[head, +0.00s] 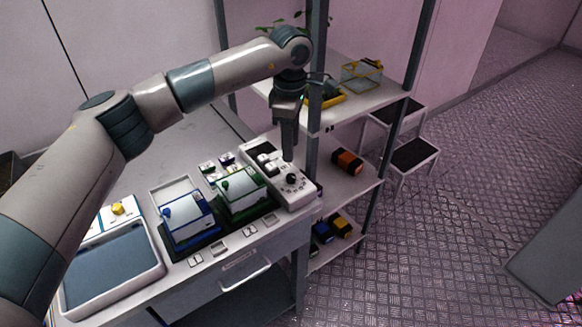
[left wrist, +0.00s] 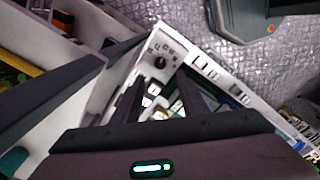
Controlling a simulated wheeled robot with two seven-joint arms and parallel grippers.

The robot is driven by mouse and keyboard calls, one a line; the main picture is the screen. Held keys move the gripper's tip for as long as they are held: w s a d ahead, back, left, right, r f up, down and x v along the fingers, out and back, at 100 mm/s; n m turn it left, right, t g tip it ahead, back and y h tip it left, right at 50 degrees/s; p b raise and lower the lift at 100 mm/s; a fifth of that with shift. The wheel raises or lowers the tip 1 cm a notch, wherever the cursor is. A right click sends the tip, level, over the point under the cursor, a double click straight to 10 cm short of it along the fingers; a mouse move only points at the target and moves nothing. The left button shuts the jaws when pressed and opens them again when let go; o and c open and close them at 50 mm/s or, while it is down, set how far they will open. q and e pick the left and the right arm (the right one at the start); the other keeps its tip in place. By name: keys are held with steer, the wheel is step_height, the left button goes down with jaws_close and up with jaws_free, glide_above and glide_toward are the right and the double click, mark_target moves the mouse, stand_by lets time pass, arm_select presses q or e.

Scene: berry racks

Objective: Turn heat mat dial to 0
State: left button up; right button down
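The heat mat dial (head: 291,178) is a round black knob with marks around it, on the front end of a white control box (head: 299,197) at the right end of the bench. It also shows in the left wrist view (left wrist: 160,62). My left gripper (head: 288,157) points down just above and behind the dial in the head view. In the left wrist view its two dark fingers (left wrist: 158,84) stand apart with nothing between them, and the dial lies beyond their tips. Contact with the dial is not visible. My right gripper is in no view.
A dark rack post (head: 315,110) rises close beside my left gripper. A shelf (head: 385,95) with a yellow-framed clear box (head: 361,73) stands behind it. Green (head: 240,193) and blue (head: 187,219) boxes and a tray (head: 158,273) stand left of the control box.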

mark_target(291, 176)
arm_select(q)
step_height(291, 176, down, 8)
steer(key=p, duration=0.3)
steer(key=shift+f, duration=1)
jaws_close()
